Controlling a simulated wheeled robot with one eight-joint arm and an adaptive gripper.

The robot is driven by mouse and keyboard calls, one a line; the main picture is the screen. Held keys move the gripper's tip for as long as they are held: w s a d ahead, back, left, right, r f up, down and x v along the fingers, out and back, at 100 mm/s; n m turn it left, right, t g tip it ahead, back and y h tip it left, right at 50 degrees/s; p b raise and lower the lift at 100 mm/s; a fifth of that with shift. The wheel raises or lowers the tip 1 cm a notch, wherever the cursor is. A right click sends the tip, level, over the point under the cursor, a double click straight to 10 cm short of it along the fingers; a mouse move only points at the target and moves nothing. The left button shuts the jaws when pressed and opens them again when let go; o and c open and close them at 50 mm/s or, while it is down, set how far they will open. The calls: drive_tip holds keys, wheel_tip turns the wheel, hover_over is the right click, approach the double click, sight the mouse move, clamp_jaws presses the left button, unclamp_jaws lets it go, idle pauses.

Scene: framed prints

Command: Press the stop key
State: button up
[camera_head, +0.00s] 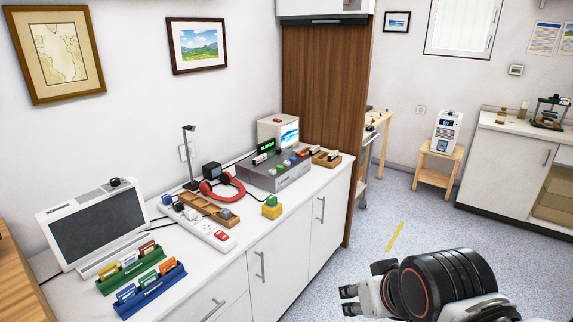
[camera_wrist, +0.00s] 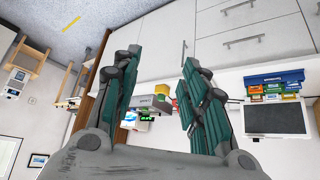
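A grey device (camera_head: 262,181) with a green-lit display (camera_head: 265,147) and several small coloured keys (camera_head: 287,163) on its sloped top stands on the white counter, near the wooden panel. The keys are too small to read, so I cannot tell which is the stop key. The device also shows upside down in the wrist view (camera_wrist: 176,113), between my fingers. My gripper (camera_head: 361,285) is over the floor at lower right in the head view, well apart from the counter. In the wrist view my gripper (camera_wrist: 160,58) has its two fingers wide apart with nothing between them.
Red headphones (camera_head: 222,188), a yellow block with a green top (camera_head: 271,207), a white power strip (camera_head: 218,237) and a wooden tray (camera_head: 205,208) lie in front of the device. A monitor (camera_head: 98,225) and card holders (camera_head: 150,290) stand at left.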

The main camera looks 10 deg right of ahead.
drive_tip(key=shift+w, duration=0.25)
drive_tip(key=shift+s, duration=0.1)
clamp_jaws()
idle(1.1)
